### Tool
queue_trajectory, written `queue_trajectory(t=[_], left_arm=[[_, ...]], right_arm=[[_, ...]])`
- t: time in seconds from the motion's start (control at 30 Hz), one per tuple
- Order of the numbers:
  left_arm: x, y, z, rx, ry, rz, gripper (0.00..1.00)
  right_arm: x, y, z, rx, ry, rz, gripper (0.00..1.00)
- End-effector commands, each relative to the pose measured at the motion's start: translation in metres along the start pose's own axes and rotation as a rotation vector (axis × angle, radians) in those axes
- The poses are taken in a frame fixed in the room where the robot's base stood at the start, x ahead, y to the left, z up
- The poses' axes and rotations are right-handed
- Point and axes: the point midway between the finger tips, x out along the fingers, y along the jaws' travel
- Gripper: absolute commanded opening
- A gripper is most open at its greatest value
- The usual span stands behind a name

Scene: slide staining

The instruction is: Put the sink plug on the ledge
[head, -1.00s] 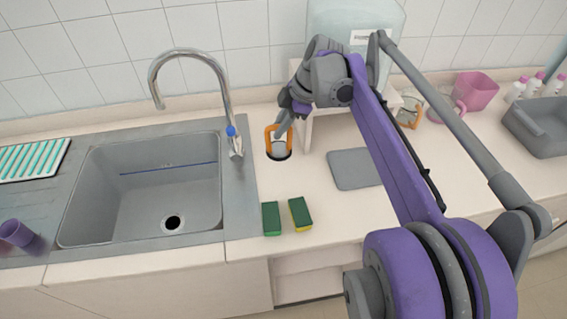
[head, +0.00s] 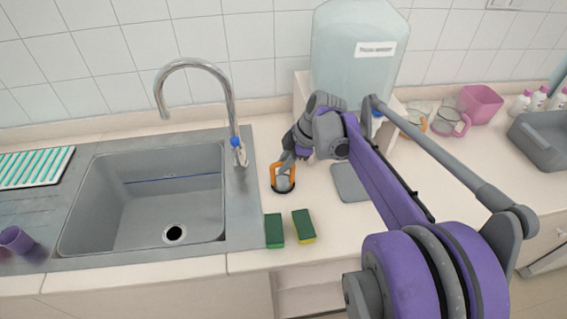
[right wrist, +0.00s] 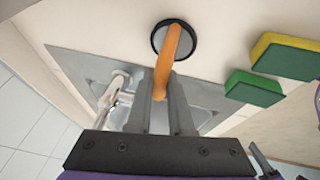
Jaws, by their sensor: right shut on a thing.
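The sink plug (head: 283,187) has a dark-rimmed round base and an orange loop handle (head: 276,175). It is over the white counter just right of the sink, behind the two sponges. My right gripper (head: 286,166) is shut on the orange handle, which also shows between its fingers in the right wrist view (right wrist: 170,58). The plug's base (right wrist: 182,35) lies beyond the fingertips there. I cannot tell whether it touches the counter. The sink (head: 150,205) has an open dark drain hole (head: 174,233). My left gripper is not in view.
Two green-and-yellow sponges (head: 274,231) (head: 303,226) lie near the counter's front edge. The faucet (head: 235,120) rises at the sink's back right. A grey mat (head: 350,184) lies right of the plug. A water tank (head: 352,65) stands behind on a white stand.

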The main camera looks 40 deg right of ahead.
Motion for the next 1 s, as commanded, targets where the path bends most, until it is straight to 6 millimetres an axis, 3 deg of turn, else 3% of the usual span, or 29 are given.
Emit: queue_trajectory(t=[0.03,0.2,0.57,0.67,1.0], left_arm=[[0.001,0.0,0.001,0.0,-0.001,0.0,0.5],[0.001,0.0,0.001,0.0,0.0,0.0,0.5],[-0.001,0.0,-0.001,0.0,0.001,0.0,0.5],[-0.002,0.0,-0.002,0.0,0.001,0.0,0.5],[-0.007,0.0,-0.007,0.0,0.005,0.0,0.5]], right_arm=[[0.002,0.0,0.001,0.0,0.0,0.0,0.21],[0.001,0.0,0.0,0.0,0.0,0.0,0.49],[-0.004,0.001,-0.001,0.001,0.0,0.001,0.49],[-0.017,0.001,-0.001,0.002,0.0,0.001,0.49],[-0.089,0.001,0.0,0.003,-0.001,0.002,0.49]])
